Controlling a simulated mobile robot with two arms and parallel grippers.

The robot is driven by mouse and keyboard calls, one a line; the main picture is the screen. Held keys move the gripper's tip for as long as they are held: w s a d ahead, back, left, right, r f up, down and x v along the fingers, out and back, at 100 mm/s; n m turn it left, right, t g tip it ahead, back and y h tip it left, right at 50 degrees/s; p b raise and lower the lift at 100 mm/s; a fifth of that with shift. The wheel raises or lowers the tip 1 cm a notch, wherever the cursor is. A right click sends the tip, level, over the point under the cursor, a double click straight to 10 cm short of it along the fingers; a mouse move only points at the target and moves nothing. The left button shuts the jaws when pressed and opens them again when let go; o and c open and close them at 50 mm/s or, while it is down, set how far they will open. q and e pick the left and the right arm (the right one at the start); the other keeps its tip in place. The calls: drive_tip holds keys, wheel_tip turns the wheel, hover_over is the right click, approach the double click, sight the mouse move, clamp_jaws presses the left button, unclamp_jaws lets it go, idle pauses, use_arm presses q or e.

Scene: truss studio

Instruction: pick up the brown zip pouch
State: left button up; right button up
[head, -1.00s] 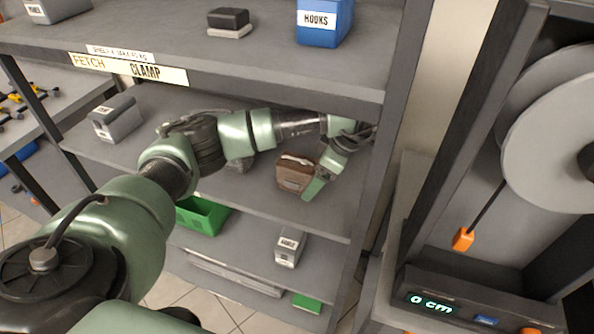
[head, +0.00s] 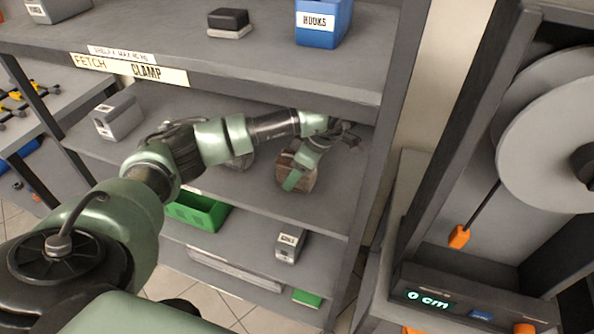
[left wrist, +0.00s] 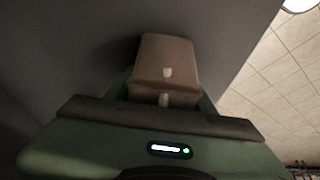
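The brown zip pouch (head: 310,180) lies on the middle shelf board, towards its right end. My left gripper (head: 294,178) is at the pouch, and one green finger crosses in front of it in the head view. In the left wrist view the pouch (left wrist: 166,62) is centred ahead of the palm, with a green finger edge at each side of it. The fingers are partly hidden by the pouch, so I cannot tell whether they press on it. The pouch rests on the board. My right gripper is not in view.
The upper shelf board (head: 200,58) runs just above my arm, and a shelf post (head: 385,150) stands right of the pouch. A grey bin (head: 118,118) sits at left on the same board. A green bin (head: 198,212) and a grey box (head: 290,245) stand below.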

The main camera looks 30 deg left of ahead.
use_arm(q)
drive_tip(key=shift+c, duration=1)
